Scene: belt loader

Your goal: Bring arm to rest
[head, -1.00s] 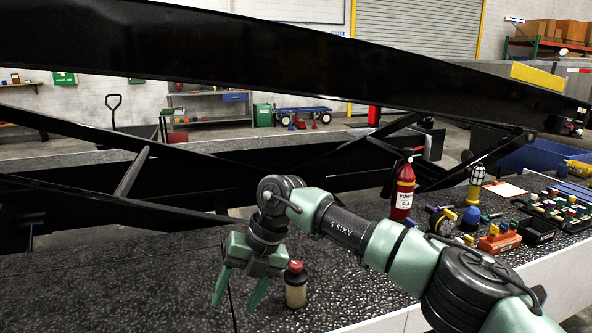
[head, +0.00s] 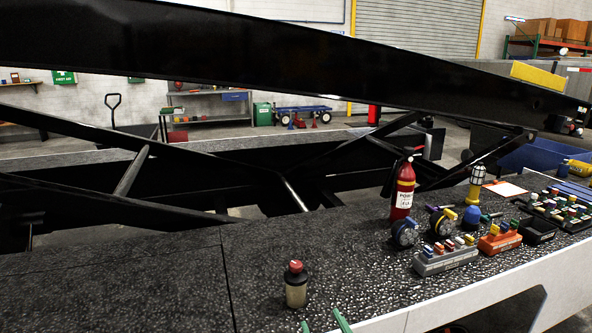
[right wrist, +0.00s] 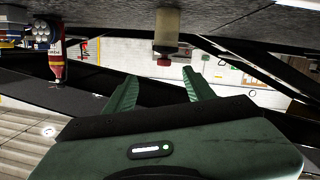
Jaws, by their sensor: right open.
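My right gripper (head: 324,324) shows only as two green fingertips at the bottom edge of the head view. In the right wrist view its two green fingers (right wrist: 160,95) are spread with nothing between them. A small bottle with a red cap (head: 296,288) stands upright on the dark speckled surface (head: 200,270), just beyond the fingertips and apart from them. In the right wrist view the bottle (right wrist: 166,35) hangs upside down in the picture, beyond the fingers. Most of the right arm is outside the head view. My left gripper is not in view.
A red fire extinguisher (head: 403,190), a grey block with coloured pieces (head: 445,258), an orange one (head: 499,240) and a yellow lamp (head: 476,185) stand to the right. Black beams (head: 250,60) cross behind the surface. The surface left of the bottle is clear.

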